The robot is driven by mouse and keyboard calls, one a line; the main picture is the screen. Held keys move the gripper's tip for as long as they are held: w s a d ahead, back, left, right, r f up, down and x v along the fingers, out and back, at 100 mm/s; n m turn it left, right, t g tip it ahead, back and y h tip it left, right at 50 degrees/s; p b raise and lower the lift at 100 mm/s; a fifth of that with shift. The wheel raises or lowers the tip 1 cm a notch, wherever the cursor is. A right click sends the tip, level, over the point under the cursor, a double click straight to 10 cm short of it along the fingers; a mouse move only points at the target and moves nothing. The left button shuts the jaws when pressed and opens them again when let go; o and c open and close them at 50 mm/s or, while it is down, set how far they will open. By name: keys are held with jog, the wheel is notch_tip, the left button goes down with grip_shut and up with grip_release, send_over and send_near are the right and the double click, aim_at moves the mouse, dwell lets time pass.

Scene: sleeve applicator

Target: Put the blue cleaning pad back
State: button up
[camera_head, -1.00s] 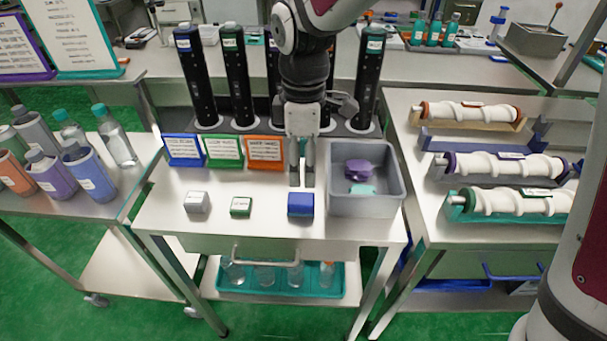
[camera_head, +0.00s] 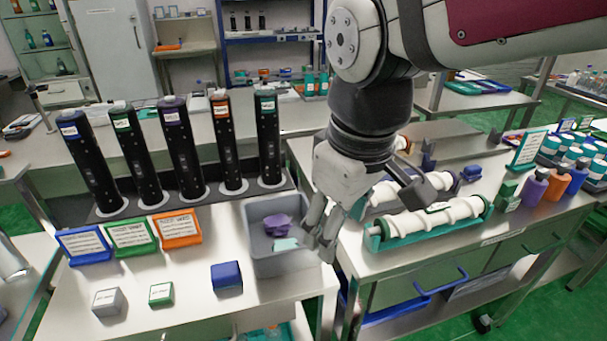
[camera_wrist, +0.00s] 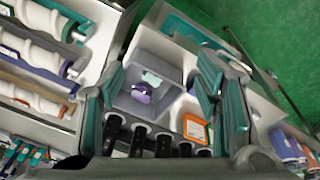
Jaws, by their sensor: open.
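The blue cleaning pad (camera_head: 227,276) is a small dark blue block lying on the white table, left of the grey bin. The grey bin (camera_head: 282,268) holds a purple piece (camera_head: 276,224) and a teal piece (camera_head: 286,244). In the wrist view the bin (camera_wrist: 177,58) shows between my fingers, with the purple piece (camera_wrist: 141,93) inside. My gripper (camera_head: 322,238) is open and empty, above the bin's right edge, apart from the blue pad.
A grey block (camera_head: 107,301) and a green block (camera_head: 161,294) lie left of the pad. Blue (camera_head: 84,244), green (camera_head: 131,237) and orange (camera_head: 177,229) signs stand behind, before several tall black cylinders (camera_head: 184,150). A side table with a white roller (camera_head: 438,219) is at right.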

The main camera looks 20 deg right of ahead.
jog(key=s+d+f+m, duration=0.1)
jog(key=s+d+m, duration=0.2)
jog(key=s+m, duration=0.2)
jog(key=s, duration=0.3)
jog(key=shift+d+m+t, duration=0.2)
jog(key=shift+m+t, duration=0.1)
jog(key=shift+t, duration=0.1)
jog(key=shift+t, duration=0.6)
notch_tip(320, 180, up, 6)
jog(key=p, duration=0.4)
jog(key=shift+s+f, duration=0.1)
jog(key=shift+f, duration=0.25)
jog(key=shift+c, duration=0.3)
